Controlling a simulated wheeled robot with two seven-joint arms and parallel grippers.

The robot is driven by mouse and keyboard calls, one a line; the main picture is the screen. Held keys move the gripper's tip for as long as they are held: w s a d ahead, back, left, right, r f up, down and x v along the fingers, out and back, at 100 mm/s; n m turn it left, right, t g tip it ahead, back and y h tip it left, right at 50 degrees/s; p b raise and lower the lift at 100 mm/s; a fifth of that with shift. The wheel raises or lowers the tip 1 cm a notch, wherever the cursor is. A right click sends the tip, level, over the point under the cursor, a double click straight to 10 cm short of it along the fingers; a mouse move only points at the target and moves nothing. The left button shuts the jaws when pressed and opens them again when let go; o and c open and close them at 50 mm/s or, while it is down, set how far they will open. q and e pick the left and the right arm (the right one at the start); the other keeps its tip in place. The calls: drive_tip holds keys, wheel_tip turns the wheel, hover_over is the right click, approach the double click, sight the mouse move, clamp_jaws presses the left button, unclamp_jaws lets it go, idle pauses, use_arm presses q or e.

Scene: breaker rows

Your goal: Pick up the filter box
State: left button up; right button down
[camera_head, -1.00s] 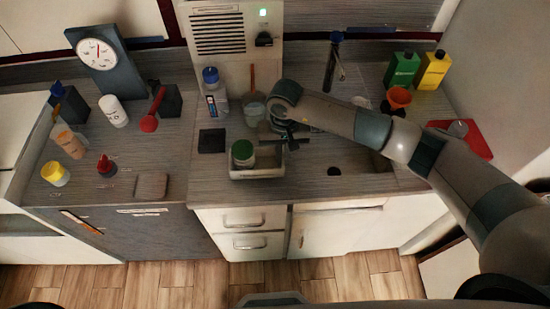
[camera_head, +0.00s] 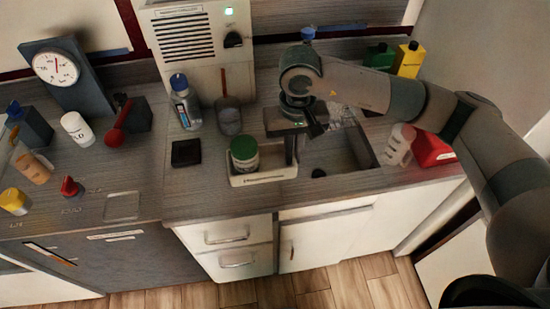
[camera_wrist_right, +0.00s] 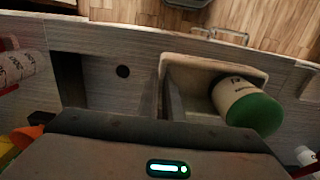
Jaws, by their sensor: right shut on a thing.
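The filter box appears to be the cream open-topped box (camera_head: 262,178) with a label on its front, near the counter's front edge beside the sink. A jar with a green lid (camera_head: 244,153) is inside it. My right gripper (camera_head: 291,150) points down at the box's right end and is shut on its right wall; the fingertips are partly hidden. In the right wrist view, the box (camera_wrist_right: 215,67) shows beyond the gripper body, with the jar (camera_wrist_right: 248,106) tilted in the picture. I cannot tell whether the box is off the counter. My left gripper is not in view.
The sink (camera_head: 345,160) is right of the box, with a pale bottle (camera_head: 400,145) and a red tray (camera_head: 432,150) further right. A dark square block (camera_head: 186,152), a blue-capped bottle (camera_head: 185,103) and a grey scoop (camera_head: 229,118) are left and behind. Counter in front is narrow.

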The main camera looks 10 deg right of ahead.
sight(284, 160)
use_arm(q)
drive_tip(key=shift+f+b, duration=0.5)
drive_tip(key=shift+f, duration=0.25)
use_arm(e)
drive_tip(key=shift+s+d+r, duration=0.95)
drive_tip(key=shift+d+r, duration=0.1)
drive_tip(key=shift+d, duration=0.2)
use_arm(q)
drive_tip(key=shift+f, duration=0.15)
use_arm(e)
drive_tip(key=shift+f, duration=0.15)
